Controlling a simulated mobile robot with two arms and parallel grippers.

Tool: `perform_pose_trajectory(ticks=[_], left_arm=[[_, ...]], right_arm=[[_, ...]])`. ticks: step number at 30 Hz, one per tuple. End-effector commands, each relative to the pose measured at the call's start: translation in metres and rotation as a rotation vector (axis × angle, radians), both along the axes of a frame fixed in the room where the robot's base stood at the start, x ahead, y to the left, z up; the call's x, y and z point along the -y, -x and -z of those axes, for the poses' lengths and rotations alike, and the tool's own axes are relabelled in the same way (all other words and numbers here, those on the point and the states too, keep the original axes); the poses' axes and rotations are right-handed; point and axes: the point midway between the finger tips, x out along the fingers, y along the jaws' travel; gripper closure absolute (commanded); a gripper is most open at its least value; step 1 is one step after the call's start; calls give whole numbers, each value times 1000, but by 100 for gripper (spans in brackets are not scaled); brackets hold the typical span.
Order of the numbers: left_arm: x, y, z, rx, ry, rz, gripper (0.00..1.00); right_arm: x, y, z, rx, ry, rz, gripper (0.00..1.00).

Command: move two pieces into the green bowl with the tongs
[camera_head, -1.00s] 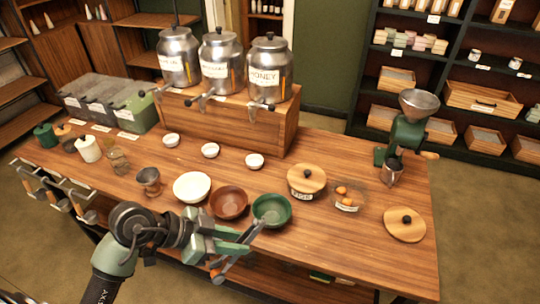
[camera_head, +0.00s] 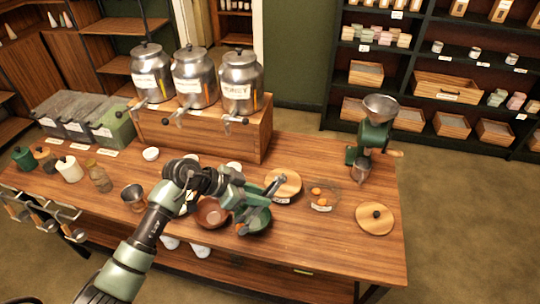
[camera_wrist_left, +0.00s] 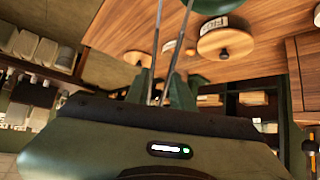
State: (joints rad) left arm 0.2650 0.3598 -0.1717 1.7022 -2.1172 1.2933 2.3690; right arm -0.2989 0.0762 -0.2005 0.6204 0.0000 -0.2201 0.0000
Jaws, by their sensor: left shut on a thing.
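My left gripper (camera_head: 250,192) is shut on the metal tongs (camera_head: 275,185) and holds them above the table. Their long arms also show between my fingers in the wrist view (camera_wrist_left: 157,60). The green bowl (camera_head: 262,221) stands below the gripper, partly hidden by it; its edge shows at the top of the wrist view (camera_wrist_left: 212,4). Two orange pieces (camera_head: 320,192) sit in a clear dish to the right of the tongs, apart from them. The tips look empty. My right gripper is not in view.
A wood-lidded labelled jar (camera_head: 284,183) stands behind the tongs. A brown bowl (camera_head: 211,214) is left of the green one. A loose wooden lid (camera_head: 375,218) and a grinder (camera_head: 374,140) are at the right. The front right tabletop is clear.

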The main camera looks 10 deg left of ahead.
Motion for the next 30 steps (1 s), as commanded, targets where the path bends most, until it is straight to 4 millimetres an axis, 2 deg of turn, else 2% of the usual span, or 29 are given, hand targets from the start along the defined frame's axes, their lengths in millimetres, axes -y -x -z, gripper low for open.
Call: perform_pose_trajectory(ticks=[1, 3, 6, 10, 23, 30], left_arm=[[4, -18, -18, 2, 0, 6, 100], [9, -35, -23, 2, 0, 13, 100], [12, -55, -29, 0, -1, 21, 100], [14, -70, -33, 0, 1, 25, 100], [14, -75, -32, 0, 2, 27, 100], [14, -75, -25, 0, 2, 27, 100]], right_arm=[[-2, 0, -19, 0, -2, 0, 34], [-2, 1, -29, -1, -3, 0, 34], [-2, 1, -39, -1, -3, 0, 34], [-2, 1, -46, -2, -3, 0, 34], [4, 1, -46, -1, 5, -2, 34], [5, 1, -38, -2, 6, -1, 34]])
